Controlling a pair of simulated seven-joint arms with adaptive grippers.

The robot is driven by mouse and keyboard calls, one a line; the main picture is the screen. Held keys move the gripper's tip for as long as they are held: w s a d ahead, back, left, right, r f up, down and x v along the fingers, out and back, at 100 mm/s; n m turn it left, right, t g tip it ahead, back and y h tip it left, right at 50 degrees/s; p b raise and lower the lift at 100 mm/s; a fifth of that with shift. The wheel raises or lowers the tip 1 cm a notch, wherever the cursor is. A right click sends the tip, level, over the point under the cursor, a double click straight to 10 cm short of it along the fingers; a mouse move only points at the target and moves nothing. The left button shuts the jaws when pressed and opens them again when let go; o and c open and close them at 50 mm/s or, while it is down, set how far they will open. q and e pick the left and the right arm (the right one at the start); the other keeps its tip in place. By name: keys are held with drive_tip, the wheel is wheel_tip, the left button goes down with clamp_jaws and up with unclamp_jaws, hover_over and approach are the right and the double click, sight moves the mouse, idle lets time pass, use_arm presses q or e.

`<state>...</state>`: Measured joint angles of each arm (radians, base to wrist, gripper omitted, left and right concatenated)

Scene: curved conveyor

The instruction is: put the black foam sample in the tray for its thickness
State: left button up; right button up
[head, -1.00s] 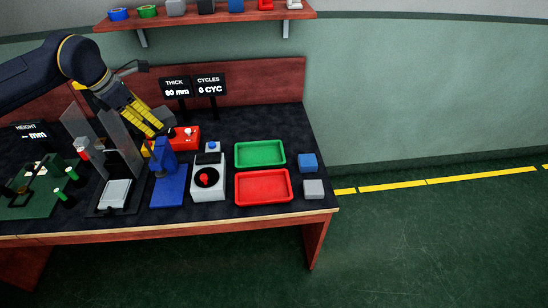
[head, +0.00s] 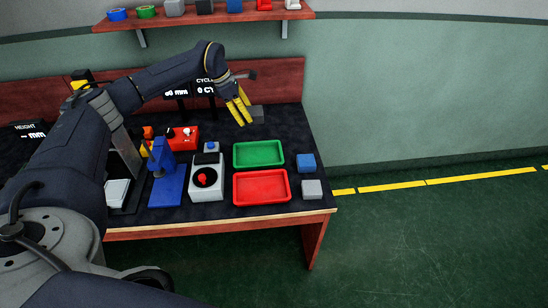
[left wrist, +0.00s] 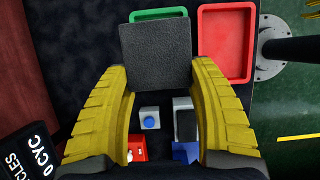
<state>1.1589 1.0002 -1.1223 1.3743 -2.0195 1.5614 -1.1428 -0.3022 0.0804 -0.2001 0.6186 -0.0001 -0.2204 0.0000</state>
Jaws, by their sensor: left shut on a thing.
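My left gripper (head: 239,108) has yellow fingers and is shut on the black foam sample (head: 257,113), a dark block held above the back right of the bench. In the left wrist view the foam (left wrist: 156,50) sits between the fingertips and hides most of the green tray (left wrist: 135,16). The green tray (head: 236,156) lies in front of the gripper and looks empty. The red tray (head: 236,190) lies nearer the front edge, also empty. The THICK display (head: 176,92) is partly covered by my arm; its first digit is hard to read. My right gripper is out of view.
A blue block (head: 306,163) and a light grey block (head: 312,190) stand right of the trays. A white box with a red knob (head: 206,178), a blue stand (head: 168,185) and a red box (head: 184,138) stand to the left. A shelf (head: 200,22) hangs above.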

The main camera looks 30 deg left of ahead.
use_arm(q)
hover_over(254, 158)
drive_tip(key=a, duration=0.1)
drive_tip(key=f, duration=1.4)
drive_tip(key=shift+s+f, duration=0.25)
drive_tip(key=shift+f, duration=2.85)
drive_tip(key=shift+f, duration=0.1)
drive_tip(key=o, duration=0.5)
drive_tip(key=v, duration=1.2)
drive_tip(key=shift+w, duration=0.1)
